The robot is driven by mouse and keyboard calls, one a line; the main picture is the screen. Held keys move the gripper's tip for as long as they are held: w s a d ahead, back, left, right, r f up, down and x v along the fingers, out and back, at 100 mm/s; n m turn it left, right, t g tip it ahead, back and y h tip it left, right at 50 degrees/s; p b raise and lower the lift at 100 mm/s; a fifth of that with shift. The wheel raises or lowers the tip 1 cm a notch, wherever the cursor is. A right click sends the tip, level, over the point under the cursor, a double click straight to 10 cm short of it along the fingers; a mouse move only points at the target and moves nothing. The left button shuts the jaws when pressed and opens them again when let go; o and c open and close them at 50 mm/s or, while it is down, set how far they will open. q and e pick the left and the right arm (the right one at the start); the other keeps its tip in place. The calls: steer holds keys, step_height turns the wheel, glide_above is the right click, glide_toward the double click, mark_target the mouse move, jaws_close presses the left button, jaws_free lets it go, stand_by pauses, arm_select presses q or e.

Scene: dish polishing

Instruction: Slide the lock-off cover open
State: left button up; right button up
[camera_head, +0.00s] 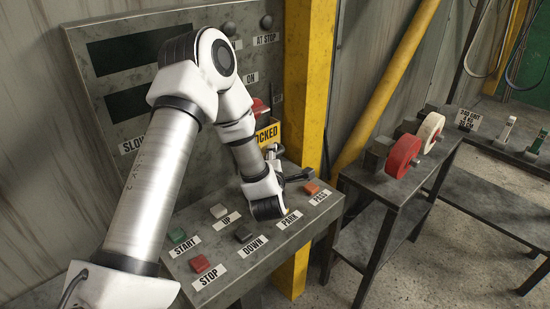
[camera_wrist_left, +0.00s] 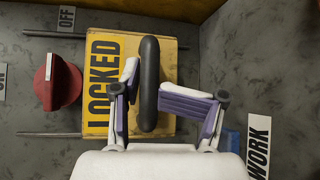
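The lock-off cover is a yellow plate (camera_wrist_left: 104,48) marked LOCKED, in the left wrist view. A black upright bar handle (camera_wrist_left: 149,58) stands out from it. The cover sits between two thin rods (camera_wrist_left: 52,34), to the right of a red rotary switch (camera_wrist_left: 57,84). My right gripper is not in view.
A sloped console (camera_head: 205,255) with several labelled buttons lies just below my left arm. A yellow post (camera_head: 308,70) stands close to the right of the panel. A bench with a red wheel (camera_head: 403,157) and a white wheel is farther right.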

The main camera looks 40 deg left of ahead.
arm_select(q)
steer(key=shift+s+r, duration=0.15)
steer(key=f+v, duration=0.1)
steer(key=v, duration=0.6)
steer(key=shift+s+r, duration=0.2)
steer(key=shift+r, duration=0.2)
steer(key=shift+d, duration=0.1)
steer(key=shift+d+r, duration=0.1)
steer(key=shift+r, duration=0.05)
